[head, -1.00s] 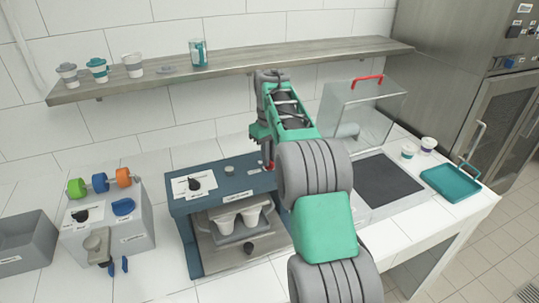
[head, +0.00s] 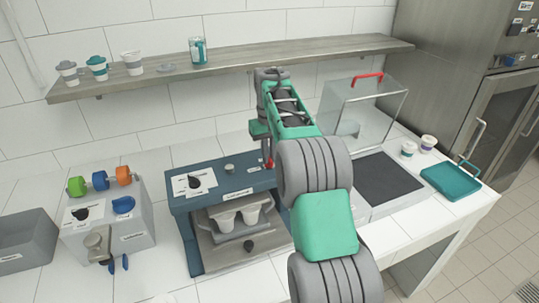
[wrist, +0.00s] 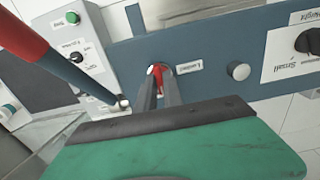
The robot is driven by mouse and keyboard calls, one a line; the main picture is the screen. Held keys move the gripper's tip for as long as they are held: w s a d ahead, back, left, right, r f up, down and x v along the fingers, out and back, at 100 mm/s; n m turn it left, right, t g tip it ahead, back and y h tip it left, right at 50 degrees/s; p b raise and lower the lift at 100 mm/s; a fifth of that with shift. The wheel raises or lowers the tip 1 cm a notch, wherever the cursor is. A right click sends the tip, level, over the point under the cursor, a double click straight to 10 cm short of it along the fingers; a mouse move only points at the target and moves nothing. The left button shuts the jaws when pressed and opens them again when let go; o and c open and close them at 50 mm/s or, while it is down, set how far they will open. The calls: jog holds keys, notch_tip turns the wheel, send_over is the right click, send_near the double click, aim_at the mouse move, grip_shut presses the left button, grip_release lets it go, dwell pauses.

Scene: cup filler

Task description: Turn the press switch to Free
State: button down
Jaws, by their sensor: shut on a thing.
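The dark blue press machine (head: 205,204) stands on the counter, left of my arm in the head view. In the wrist view its blue front panel (wrist: 225,58) carries a small red switch (wrist: 159,70). My gripper (wrist: 160,84) is shut on this red switch, with a finger on each side. A small white label beside the switch is upside down and too small to read surely. The switch's exact setting is partly hidden by the fingers. In the head view my wrist and arm mostly hide the gripper.
A red and blue handle (wrist: 45,52) slants close to my gripper in the wrist view. A silver button (wrist: 238,70) and a black knob (wrist: 308,41) are also on the panel. A clear-lidded box (head: 365,108) stands right of my arm; a grey bin (head: 25,240) is far left.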

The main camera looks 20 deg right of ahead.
jog(key=c, duration=1.5)
grip_release()
notch_tip(320, 180, up, 7)
jog(key=shift+r+b, duration=0.2)
jog(key=shift+b, duration=0.1)
jog(key=shift+r, duration=0.2)
